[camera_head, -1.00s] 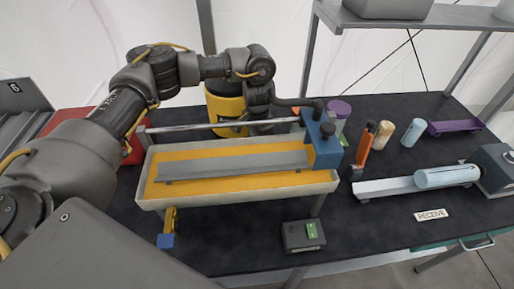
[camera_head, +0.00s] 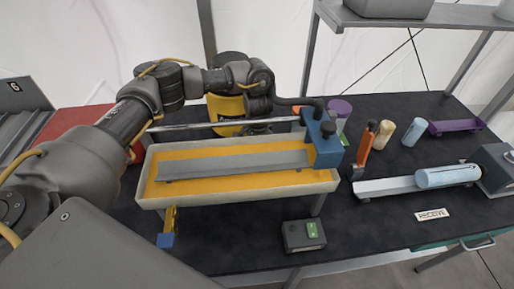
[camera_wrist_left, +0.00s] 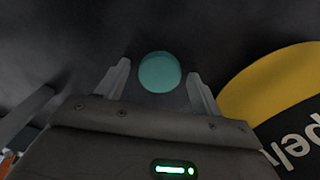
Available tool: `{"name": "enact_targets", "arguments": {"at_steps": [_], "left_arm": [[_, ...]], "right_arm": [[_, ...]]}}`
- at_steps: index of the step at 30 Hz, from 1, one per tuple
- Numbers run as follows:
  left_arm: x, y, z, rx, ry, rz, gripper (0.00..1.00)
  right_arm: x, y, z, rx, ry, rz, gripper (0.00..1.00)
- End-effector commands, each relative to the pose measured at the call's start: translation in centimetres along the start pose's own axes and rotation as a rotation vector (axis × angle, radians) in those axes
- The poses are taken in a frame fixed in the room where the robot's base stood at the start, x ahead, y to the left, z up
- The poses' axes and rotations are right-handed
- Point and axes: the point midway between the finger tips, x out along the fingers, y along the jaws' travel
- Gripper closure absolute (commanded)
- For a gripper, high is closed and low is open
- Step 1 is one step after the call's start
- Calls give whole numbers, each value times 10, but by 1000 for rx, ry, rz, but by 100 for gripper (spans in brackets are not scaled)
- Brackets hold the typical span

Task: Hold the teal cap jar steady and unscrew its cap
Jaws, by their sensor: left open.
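The teal cap (camera_wrist_left: 160,72) shows from above in the left wrist view, a round disc over a dark surface. The jar body under it is hidden. My left gripper (camera_wrist_left: 158,76) is open, with one finger on each side of the cap and small gaps visible. Depth between fingertips and cap is hard to judge. In the head view my left gripper (camera_head: 259,106) points down behind the metal rail, its fingers mostly hidden, and I cannot make out the teal cap there. My right gripper is not in view.
A yellow drum (camera_head: 226,108) with a black label stands close beside the left gripper. A cream-rimmed tray (camera_head: 152,203) and a blue block (camera_head: 322,148) stand in front. A purple-capped jar (camera_head: 340,107) is to the right.

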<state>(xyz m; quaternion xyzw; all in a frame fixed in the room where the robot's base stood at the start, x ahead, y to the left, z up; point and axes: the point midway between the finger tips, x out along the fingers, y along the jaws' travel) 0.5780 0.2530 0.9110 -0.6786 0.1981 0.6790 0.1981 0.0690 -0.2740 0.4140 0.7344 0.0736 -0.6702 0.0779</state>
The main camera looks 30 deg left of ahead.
Motion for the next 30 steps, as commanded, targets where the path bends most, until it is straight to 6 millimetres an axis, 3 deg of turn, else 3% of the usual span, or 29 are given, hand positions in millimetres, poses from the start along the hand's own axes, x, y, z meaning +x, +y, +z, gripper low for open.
{"name": "enact_targets", "arguments": {"at_steps": [7, 21, 30], "left_arm": [[-12, -1, -1, 3, 3, -2, 34], [-102, -1, 0, 1, 3, -3, 34], [-123, 0, 0, 0, 0, 0, 34]], "right_arm": [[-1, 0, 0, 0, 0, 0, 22], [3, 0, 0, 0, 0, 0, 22], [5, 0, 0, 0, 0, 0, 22]]}}
